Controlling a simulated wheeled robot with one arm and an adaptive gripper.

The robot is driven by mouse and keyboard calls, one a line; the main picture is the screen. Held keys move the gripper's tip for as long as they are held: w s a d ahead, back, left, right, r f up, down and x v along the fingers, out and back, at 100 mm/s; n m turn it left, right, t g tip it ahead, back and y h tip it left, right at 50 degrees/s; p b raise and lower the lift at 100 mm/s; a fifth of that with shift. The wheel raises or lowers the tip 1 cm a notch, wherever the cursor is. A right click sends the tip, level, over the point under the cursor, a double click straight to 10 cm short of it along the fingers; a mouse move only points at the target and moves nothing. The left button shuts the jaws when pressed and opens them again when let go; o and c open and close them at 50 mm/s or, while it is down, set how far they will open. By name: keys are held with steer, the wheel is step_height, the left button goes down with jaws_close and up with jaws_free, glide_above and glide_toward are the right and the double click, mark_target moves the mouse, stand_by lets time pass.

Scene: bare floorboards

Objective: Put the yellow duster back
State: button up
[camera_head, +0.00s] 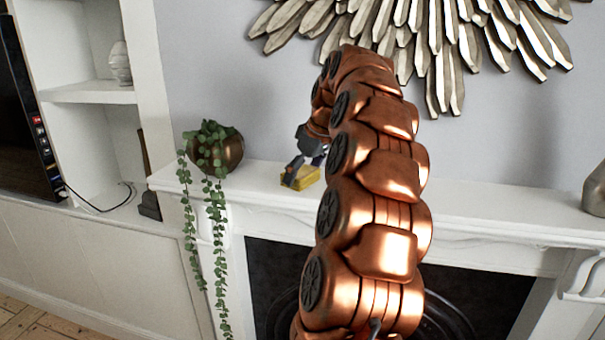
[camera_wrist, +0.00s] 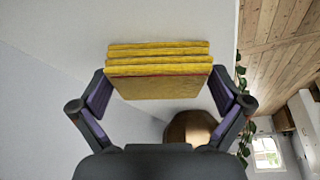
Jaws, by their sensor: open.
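The yellow duster (camera_head: 303,180) sits on the white mantelpiece (camera_head: 265,189), right of the plant pot. In the wrist view the duster (camera_wrist: 160,72) is a folded stack of several yellow layers with a thin red line along one edge. My gripper (camera_head: 297,170) is down at the duster. In the wrist view my open gripper (camera_wrist: 162,86) has one purple-padded finger on each side of the duster. Whether either pad touches it I cannot tell. My copper arm hides part of the mantelpiece and fireplace.
A round bronze pot (camera_head: 222,153) with a trailing plant stands just left of the duster. A grey vase (camera_head: 595,190) stands at the mantelpiece's right end. A spiky metal wall ornament (camera_head: 440,40) hangs above. The mantelpiece right of my arm is mostly clear.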

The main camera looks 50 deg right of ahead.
mark_target(303, 171)
steer(key=shift+b+v, duration=0.65)
steer(key=shift+v, duration=1.65)
steer(key=shift+p+v, duration=0.3)
steer(key=shift+v, duration=0.6)
steer(key=p+v, duration=0.4)
steer(key=v, duration=0.2)
steer(key=shift+w, duration=0.1)
steer(key=shift+a, duration=0.1)
steer(key=a+f+g, duration=0.1)
steer(key=a+f, duration=0.2)
steer(key=a, duration=0.6)
steer(key=a+f+g+y, duration=0.1)
steer(key=a+f, duration=0.2)
steer(key=a, duration=0.6)
steer(key=a+f+g, duration=0.1)
steer(key=a+f, duration=0.3)
steer(key=a, duration=0.5)
steer(key=s+a+f+g, duration=0.1)
steer(key=s+a+f, duration=0.2)
steer(key=s+f, duration=0.2)
steer(key=s+a+f+g+h, duration=0.1)
steer(key=s+a+f, duration=0.3)
steer(key=s, duration=0.5)
steer(key=s+a+f+m+g, duration=0.1)
steer(key=s+a+f, duration=0.3)
steer(key=s+f, duration=0.3)
steer(key=shift+a+f, duration=0.15)
steer(key=shift+f, duration=0.05)
